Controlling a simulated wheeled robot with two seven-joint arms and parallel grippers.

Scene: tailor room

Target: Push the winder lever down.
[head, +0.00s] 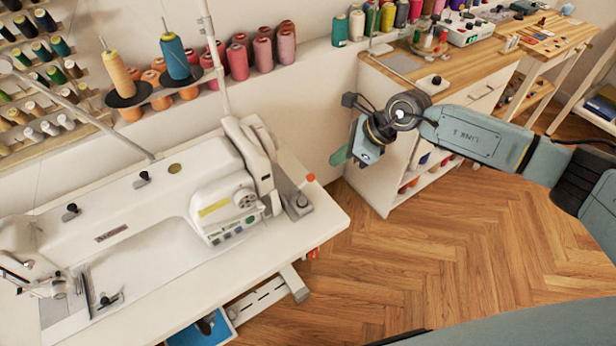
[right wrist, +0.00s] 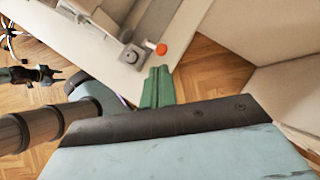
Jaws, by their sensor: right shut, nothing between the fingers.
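The white sewing machine (head: 130,200) stands on its white table at the left. At its right end is a grey winder (head: 298,200) whose lever has an orange-red knob (head: 310,177). The right wrist view also shows the knob (right wrist: 161,49), just beyond the fingertips and apart from them in the picture. My right gripper (head: 339,158) has green fingers. It is shut and empty, out past the right end of the machine table; its fingers also show in the right wrist view (right wrist: 157,84).
The white table edge (head: 335,230) lies below the knob. A white cabinet with a wooden top (head: 450,75) stands behind my right gripper. Thread cones (head: 265,50) line the wall shelf. The wooden floor (head: 430,240) between table and cabinet is clear.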

